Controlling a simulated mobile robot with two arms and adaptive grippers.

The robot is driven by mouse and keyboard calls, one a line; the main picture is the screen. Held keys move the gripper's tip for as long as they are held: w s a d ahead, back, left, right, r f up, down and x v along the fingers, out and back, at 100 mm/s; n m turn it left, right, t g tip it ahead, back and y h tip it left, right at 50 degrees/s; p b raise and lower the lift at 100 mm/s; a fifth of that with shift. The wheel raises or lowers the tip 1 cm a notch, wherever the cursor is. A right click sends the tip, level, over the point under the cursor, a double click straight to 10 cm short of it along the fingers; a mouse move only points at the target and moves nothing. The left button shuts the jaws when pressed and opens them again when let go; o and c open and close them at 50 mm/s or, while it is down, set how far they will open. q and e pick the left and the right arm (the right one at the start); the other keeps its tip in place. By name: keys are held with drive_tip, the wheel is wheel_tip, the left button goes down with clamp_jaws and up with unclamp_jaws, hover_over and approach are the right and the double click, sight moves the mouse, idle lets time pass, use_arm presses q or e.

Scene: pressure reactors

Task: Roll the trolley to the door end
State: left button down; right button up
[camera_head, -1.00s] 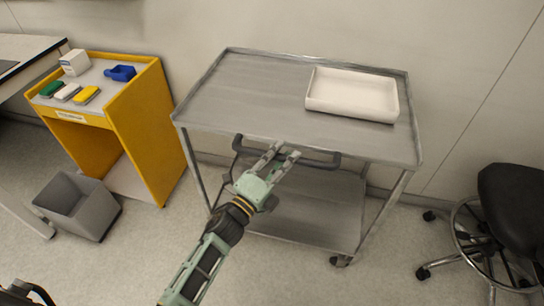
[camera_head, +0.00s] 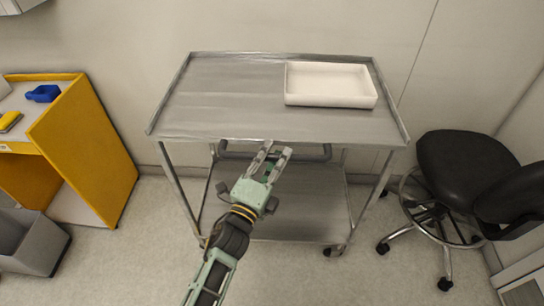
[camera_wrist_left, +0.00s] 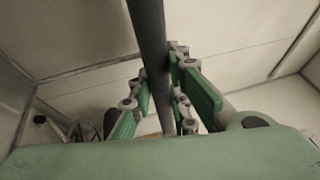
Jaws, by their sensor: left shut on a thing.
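The grey metal trolley (camera_head: 235,105) stands against the wall, with a top tray and a lower shelf (camera_head: 290,205). Its dark handle bar (camera_head: 310,152) runs below the front edge of the top. My left gripper (camera_head: 270,160) is at the handle, near its middle, and is shut on it. In the left wrist view the handle bar (camera_wrist_left: 150,45) passes between the green fingers (camera_wrist_left: 165,100). My right gripper is not in view.
A white tray (camera_head: 330,84) sits on the trolley top at the right. A black wheeled chair (camera_head: 465,165) stands close on the right. A yellow cabinet (camera_head: 85,150) and a grey bin (camera_head: 30,240) are on the left. Floor in front is clear.

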use_arm(q)
drive_tip(key=shift+f, duration=0.2)
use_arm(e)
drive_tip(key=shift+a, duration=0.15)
use_arm(q)
drive_tip(key=c, duration=2)
unclamp_jaws()
drive_tip(key=o, duration=0.3)
drive_tip(key=shift+r, duration=0.1)
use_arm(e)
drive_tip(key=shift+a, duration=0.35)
use_arm(q)
drive_tip(key=shift+o, duration=0.2)
drive_tip(key=shift+s, duration=0.1)
drive_tip(key=v, duration=1.2)
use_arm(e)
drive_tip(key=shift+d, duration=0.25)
